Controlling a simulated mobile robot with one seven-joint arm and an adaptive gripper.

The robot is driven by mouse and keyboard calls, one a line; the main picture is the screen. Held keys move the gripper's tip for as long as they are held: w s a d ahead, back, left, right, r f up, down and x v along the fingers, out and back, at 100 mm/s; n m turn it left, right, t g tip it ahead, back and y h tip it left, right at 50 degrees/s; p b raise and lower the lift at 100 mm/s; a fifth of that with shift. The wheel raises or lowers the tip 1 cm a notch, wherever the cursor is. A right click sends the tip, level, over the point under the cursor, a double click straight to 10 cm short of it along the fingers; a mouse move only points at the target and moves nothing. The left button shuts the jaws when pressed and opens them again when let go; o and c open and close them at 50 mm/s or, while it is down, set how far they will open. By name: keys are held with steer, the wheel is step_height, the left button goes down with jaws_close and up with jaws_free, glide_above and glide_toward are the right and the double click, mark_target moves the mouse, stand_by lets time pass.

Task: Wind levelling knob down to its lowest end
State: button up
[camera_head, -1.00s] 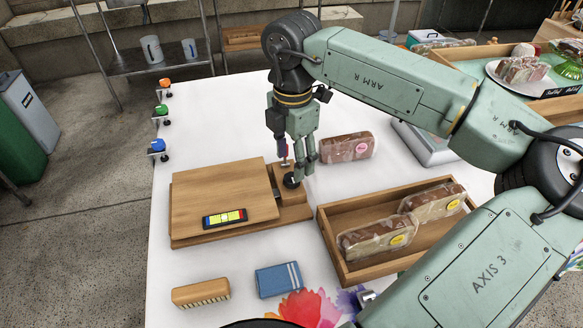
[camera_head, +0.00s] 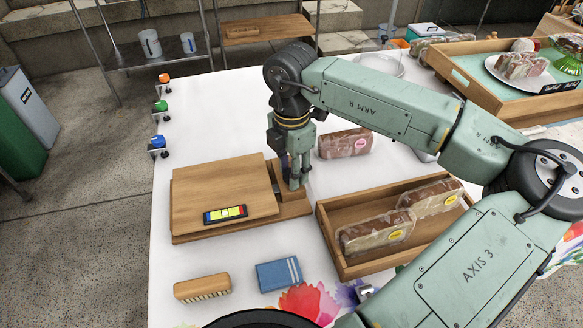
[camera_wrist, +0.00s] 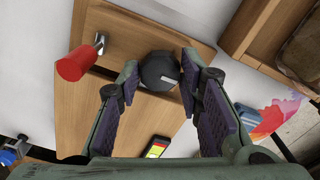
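The dark round levelling knob (camera_wrist: 159,71) sits on a wooden base with a raised wooden board (camera_head: 222,190). In the wrist view it lies between the two fingertips of my gripper (camera_wrist: 160,66). The fingers stand close on both sides of it; whether they press on it I cannot tell. In the head view my gripper (camera_head: 294,184) points down at the base's right part and hides the knob. A spirit level (camera_head: 225,214) with a yellow-green face lies on the board. A red cylinder (camera_wrist: 77,63) on a metal post stands beside the knob.
A wooden crate (camera_head: 333,247) with wrapped loaves stands right of the base. Another wrapped loaf (camera_head: 345,143) lies behind. A brush (camera_head: 202,287) and a blue block (camera_head: 278,274) lie in front. Coloured clamps (camera_head: 158,146) line the table's left edge.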

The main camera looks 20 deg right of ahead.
steer(key=c, duration=0.6)
steer(key=shift+c, duration=0.2)
steer(key=shift+f+n+b, duration=0.15)
steer(key=shift+n+b, duration=0.15)
steer(key=shift+b, duration=0.25)
